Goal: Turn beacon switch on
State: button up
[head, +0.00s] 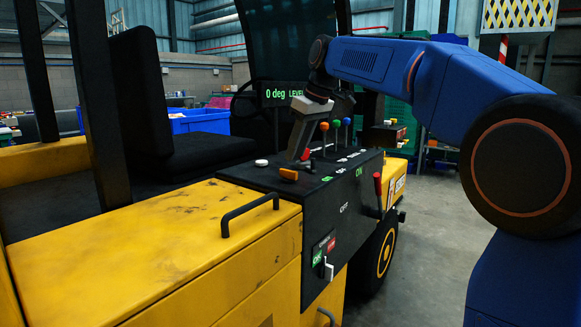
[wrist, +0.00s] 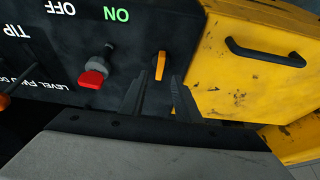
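An orange switch (head: 289,174) sits on the black console of the yellow vehicle, near its left end. It also shows in the wrist view (wrist: 160,66), with a dark pivot at its top end. No beacon label is legible in either view. My gripper (head: 302,152) reaches down to the console just behind the orange switch. In the wrist view my gripper (wrist: 156,90) has its two dark fingers apart, with nothing between them. The orange switch appears just beyond the fingertips, roughly in line with the gap; I cannot tell whether they touch.
A red knob (wrist: 92,78) stands on the console left of the fingers in the wrist view. A black handle (wrist: 265,52) rises from the yellow bodywork. In the head view, coloured levers (head: 336,124) and a white knob (head: 261,162) stand near the gripper.

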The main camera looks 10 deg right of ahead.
aim_at(288, 176)
jog(key=shift+x, duration=3.05)
grip_shut()
